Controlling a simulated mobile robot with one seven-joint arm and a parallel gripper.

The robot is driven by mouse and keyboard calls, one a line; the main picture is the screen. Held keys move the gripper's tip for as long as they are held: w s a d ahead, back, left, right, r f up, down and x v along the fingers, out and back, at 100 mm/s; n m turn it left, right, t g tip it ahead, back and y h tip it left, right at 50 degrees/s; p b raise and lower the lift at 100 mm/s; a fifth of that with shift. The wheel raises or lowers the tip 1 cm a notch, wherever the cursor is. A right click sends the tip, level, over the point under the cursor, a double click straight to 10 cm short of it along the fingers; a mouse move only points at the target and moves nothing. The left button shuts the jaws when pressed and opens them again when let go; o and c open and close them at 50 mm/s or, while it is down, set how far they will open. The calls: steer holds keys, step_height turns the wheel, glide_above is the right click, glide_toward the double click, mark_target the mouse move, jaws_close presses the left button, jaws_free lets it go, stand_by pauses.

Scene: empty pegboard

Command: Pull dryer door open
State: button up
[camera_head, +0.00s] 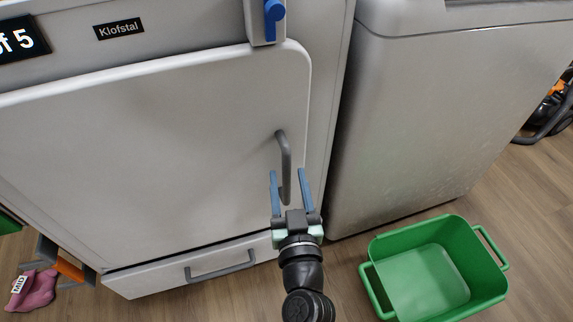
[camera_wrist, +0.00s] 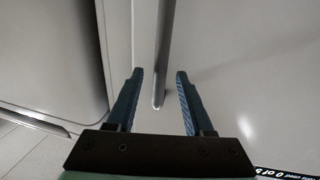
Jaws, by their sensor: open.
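The dryer door (camera_head: 150,140) is a broad white panel with rounded corners and looks shut. Its grey upright bar handle (camera_head: 285,150) sits near the door's right edge. My gripper (camera_head: 288,172) has blue fingers and is open at the handle's lower part, with one finger to each side of it. In the wrist view the handle (camera_wrist: 164,45) runs down between the fingertips of my gripper (camera_wrist: 160,73), with a gap visible on both sides. I cannot tell how deep the handle lies between the fingers.
A blue knob (camera_head: 274,10) on a grey block is at the door's top right edge. A drawer (camera_head: 165,277) lies below the door. A white appliance (camera_head: 425,110) stands to the right. A green bin (camera_head: 380,282) is on the floor at right.

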mark_target(287, 174)
steer(key=shift+w+a, duration=0.15)
steer(key=shift+w, duration=1.4)
jaws_close()
stand_by(0.3)
